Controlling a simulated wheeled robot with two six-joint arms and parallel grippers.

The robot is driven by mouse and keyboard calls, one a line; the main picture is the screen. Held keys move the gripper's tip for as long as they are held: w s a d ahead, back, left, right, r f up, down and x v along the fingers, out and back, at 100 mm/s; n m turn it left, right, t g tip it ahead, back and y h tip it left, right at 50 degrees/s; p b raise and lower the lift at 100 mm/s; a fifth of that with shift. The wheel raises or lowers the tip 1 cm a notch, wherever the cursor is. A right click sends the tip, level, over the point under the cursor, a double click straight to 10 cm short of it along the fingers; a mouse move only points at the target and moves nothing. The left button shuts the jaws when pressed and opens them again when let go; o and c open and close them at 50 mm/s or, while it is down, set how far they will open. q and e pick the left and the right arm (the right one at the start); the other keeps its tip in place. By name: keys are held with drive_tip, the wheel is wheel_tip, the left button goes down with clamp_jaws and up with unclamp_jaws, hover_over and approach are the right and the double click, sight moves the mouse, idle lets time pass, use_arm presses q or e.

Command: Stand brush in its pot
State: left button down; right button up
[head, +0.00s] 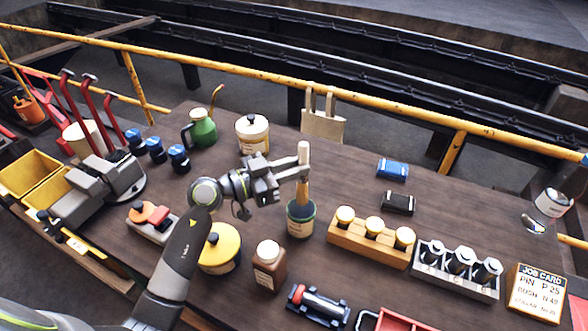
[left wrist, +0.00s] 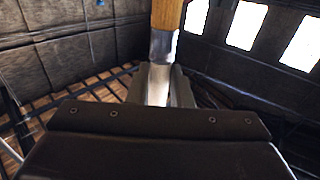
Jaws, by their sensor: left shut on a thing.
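The brush (head: 303,154) is upright in the jaws of my left gripper (head: 300,174), which is shut on it. Its pale upper end stands above the jaws and a brown wooden part shows below them. In the left wrist view the wooden part (left wrist: 166,14) and a metal band run down between the fingers (left wrist: 160,88). The pot (head: 300,222), a dark round one with a pale label, stands on the bench directly below the gripper. The brush's lower end overlaps the pot's mouth; how deep it reaches is hidden. My right gripper is out of view.
A yellow-lidded tin (head: 220,250) and a brown bottle (head: 268,268) stand left of the pot. A wooden block with several yellow-topped pieces (head: 370,240) is close on its right. A white canister (head: 252,134) and green can (head: 201,130) stand behind.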

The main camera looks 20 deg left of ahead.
use_arm(q)
wheel_tip(320, 180, down, 8)
drive_tip(key=b, duration=0.2)
drive_tip(key=shift+r, duration=0.15)
idle(0.4)
drive_tip(key=c, duration=1.2)
unclamp_jaws()
drive_tip(key=shift+c, duration=0.2)
drive_tip(key=shift+r, duration=0.1)
wheel_tip(320, 180, up, 10)
drive_tip(key=shift+f+p, duration=0.1)
drive_tip(key=shift+p, duration=0.55)
